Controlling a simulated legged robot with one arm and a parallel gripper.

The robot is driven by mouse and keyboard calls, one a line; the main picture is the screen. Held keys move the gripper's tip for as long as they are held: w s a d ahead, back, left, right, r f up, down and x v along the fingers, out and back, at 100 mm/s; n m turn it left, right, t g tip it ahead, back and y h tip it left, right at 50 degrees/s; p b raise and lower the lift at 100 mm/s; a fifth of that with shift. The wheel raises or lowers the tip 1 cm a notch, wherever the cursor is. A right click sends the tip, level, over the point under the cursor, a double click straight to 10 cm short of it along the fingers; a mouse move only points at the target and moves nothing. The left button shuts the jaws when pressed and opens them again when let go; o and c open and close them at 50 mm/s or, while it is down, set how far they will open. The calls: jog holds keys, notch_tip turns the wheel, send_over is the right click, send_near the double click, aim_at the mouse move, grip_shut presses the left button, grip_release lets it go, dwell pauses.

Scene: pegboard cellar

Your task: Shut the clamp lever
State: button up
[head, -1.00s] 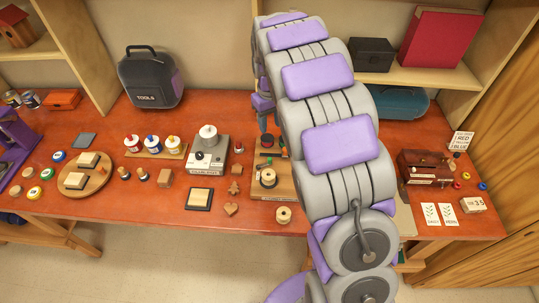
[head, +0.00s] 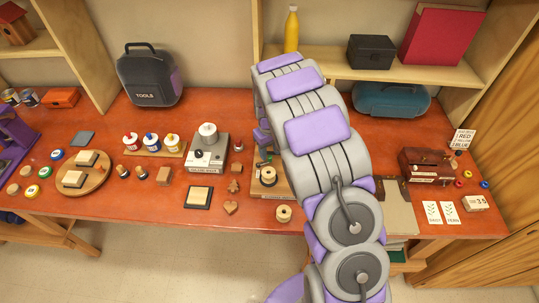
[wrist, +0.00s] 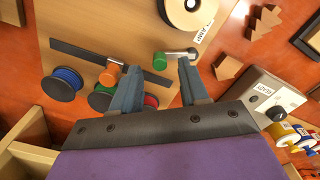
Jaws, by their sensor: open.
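A wooden board (wrist: 85,25) carries a short metal lever with a green knob (wrist: 161,60), beside a white tag that seems to read "CLAMP". An orange knob (wrist: 109,76) stands by a long dark bar (wrist: 75,54) on the same board. My gripper (wrist: 158,75) is open and empty in the wrist view. The green knob shows between its fingertips, with the lever's metal end near the right finger; I cannot tell whether they touch. In the head view the board (head: 258,189) is partly hidden by my arm.
Blue, green and red spools (wrist: 62,83) lie left of and below the fingers in the wrist view. A pale spool (wrist: 188,10) is at the top. A grey box with a dark knob (wrist: 262,98) stands right. The tool case (head: 150,77) is at the back.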

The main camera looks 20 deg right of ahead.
jog(key=shift+f, duration=1.25)
jog(key=shift+c, duration=0.2)
grip_shut()
